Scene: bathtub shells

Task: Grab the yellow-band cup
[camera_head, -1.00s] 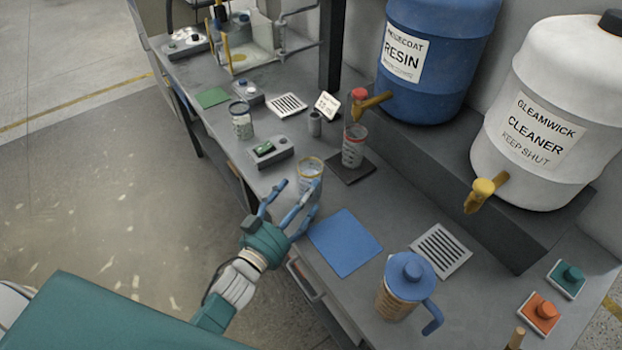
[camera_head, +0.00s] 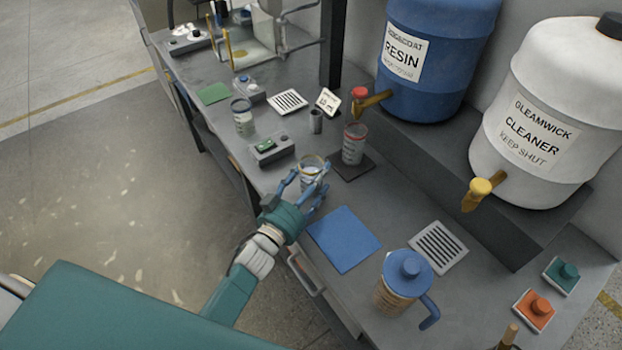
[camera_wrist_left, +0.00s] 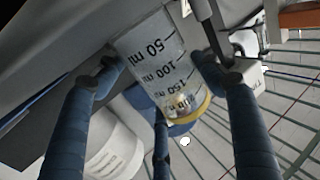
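The yellow-band cup (camera_head: 311,164) is a clear cup with a yellow rim, standing upright on the grey bench. My left gripper (camera_head: 305,181) is at the cup, with its blue fingers around it from the near side. In the left wrist view the cup (camera_wrist_left: 166,62), with volume marks and its yellow band low in the picture, lies between the spread fingers of the left gripper (camera_wrist_left: 155,67). The fingertips are close to the cup's sides; firm contact is not clear. The fingers partly hide the cup in the head view. My right gripper is not in view.
A red-band cup (camera_head: 354,142) stands on a dark pad just right of it, under the resin drum's tap. A grey device (camera_head: 268,148) sits just behind left. A blue mat (camera_head: 344,240) and a blue-lidded jug (camera_head: 399,285) are nearer. Another cup (camera_head: 242,118) stands farther back.

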